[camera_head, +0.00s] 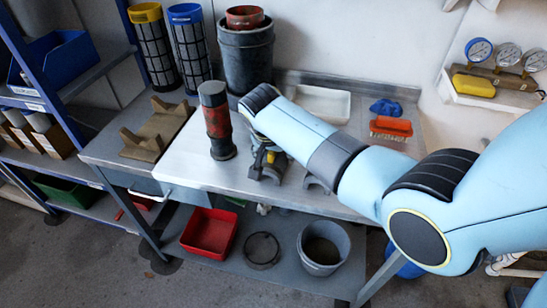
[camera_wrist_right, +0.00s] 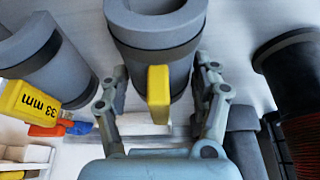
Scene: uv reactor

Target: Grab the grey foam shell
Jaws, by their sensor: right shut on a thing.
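In the wrist view a grey foam shell (camera_wrist_right: 152,30), a thick hollow half-tube with a yellow tag (camera_wrist_right: 158,92), lies between the two fingers of my right gripper (camera_wrist_right: 160,78). The fingers close on its sides. In the head view my right gripper (camera_head: 266,168) is low at the bench top, largely covered by my own arm, with a bit of yellow showing. A second grey shell (camera_wrist_right: 45,50) with a yellow "33 mm" tag (camera_wrist_right: 28,103) lies beside it; in the head view its grey arch (camera_head: 313,183) peeks out by my forearm. My left gripper is not in view.
A dark red-banded cylinder (camera_head: 217,122) stands close to the gripper on the bench (camera_head: 185,160). A red bin (camera_head: 209,232) sits below.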

